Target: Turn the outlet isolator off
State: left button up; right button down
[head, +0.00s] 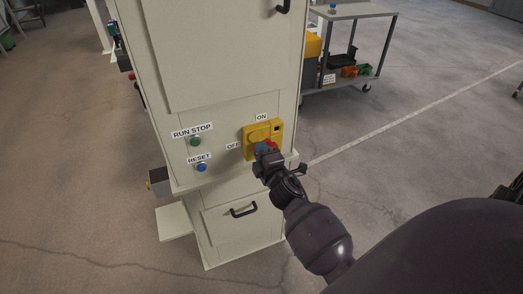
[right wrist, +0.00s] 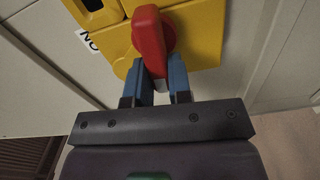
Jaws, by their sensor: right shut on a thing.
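The outlet isolator is a yellow plate (head: 249,151) with a red handle (right wrist: 150,35) on the front of a pale cabinet. An ON label (head: 262,117) is above it and an OFF label (head: 233,146) to its left. My right gripper (head: 266,149) reaches up to the plate from the lower right and hides much of the handle in the head view. In the right wrist view its blue fingers (right wrist: 162,82) stand on both sides of the handle's lower end, shut on it. My left gripper is not in view.
A green RUN STOP button (head: 196,141) and a blue RESET button (head: 202,167) are left of the isolator. A drawer handle (head: 244,211) is below. A grey cart (head: 365,12) with bins stands behind at the right. Open floor lies on both sides.

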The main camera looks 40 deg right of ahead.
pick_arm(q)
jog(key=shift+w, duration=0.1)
pick_arm(e)
jog(key=shift+f+n, duration=0.15)
jog(key=shift+n, duration=0.35)
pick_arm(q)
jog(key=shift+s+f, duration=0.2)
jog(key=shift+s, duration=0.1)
pick_arm(e)
jog(key=c, duration=1)
grip_release()
jog(key=shift+c, duration=0.2)
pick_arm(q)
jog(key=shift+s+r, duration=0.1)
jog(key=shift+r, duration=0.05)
pick_arm(e)
jog(key=v, duration=1.1)
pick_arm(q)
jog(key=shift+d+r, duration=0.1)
pick_arm(e)
jog(key=shift+w+a, duration=0.1)
